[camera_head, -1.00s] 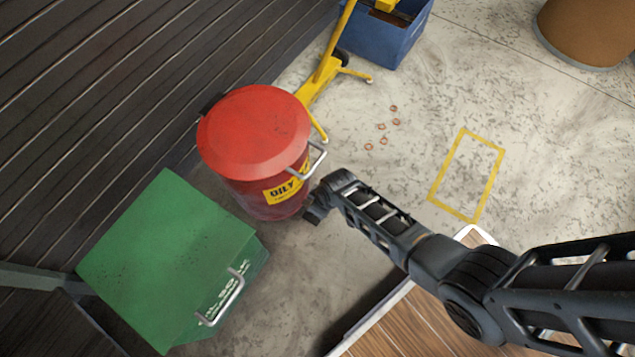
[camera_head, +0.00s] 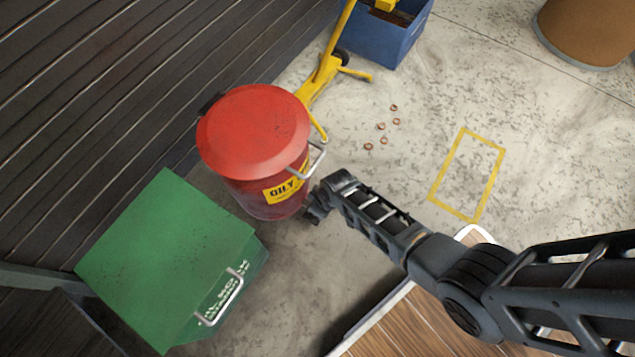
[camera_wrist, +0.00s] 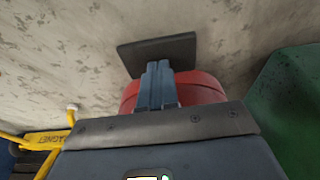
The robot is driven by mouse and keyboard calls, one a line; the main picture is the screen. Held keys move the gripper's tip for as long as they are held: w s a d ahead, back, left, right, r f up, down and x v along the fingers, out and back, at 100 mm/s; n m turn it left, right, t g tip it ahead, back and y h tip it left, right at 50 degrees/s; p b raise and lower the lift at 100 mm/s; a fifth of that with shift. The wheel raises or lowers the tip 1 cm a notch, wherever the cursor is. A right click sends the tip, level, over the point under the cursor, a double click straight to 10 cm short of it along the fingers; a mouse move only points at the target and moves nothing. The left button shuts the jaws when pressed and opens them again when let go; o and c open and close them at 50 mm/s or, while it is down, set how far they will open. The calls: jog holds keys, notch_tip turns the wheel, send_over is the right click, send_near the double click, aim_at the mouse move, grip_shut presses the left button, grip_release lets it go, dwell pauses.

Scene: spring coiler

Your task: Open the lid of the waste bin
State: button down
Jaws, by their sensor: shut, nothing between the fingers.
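The red waste bin (camera_head: 262,198) stands upright with a yellow "OILY" label. Its red lid (camera_head: 255,128) lies shut on top, and a silver handle (camera_head: 310,162) sticks out at the right. My gripper (camera_head: 316,214) is low beside the bin's right side, below the handle; its tips are hard to make out there. In the wrist view my gripper (camera_wrist: 155,80) is shut and empty, its fingers overlapping a dark flat plate (camera_wrist: 180,48) in front of the red bin (camera_wrist: 200,90). The plate looks like a foot pedal; I cannot tell if they touch.
A green bin (camera_head: 165,255) with a shut lid and silver handle stands close by at lower left. A yellow wheeled tool (camera_head: 322,72) and a blue box (camera_head: 385,38) are behind. Several small rings lie on the floor. A wooden surface (camera_head: 420,325) is at the bottom.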

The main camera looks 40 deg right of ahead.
jog(key=shift+s+b+x, duration=0.2)
jog(key=shift+x, duration=0.65)
jog(key=shift+s+b+x, duration=0.15)
jog(key=shift+x, duration=0.65)
jog(key=shift+d+f, duration=0.1)
jog(key=p+v, duration=0.6)
jog(key=shift+s+d+p, duration=0.1)
jog(key=shift+s+p, duration=0.2)
jog(key=shift+p, duration=0.05)
dwell(0.5)
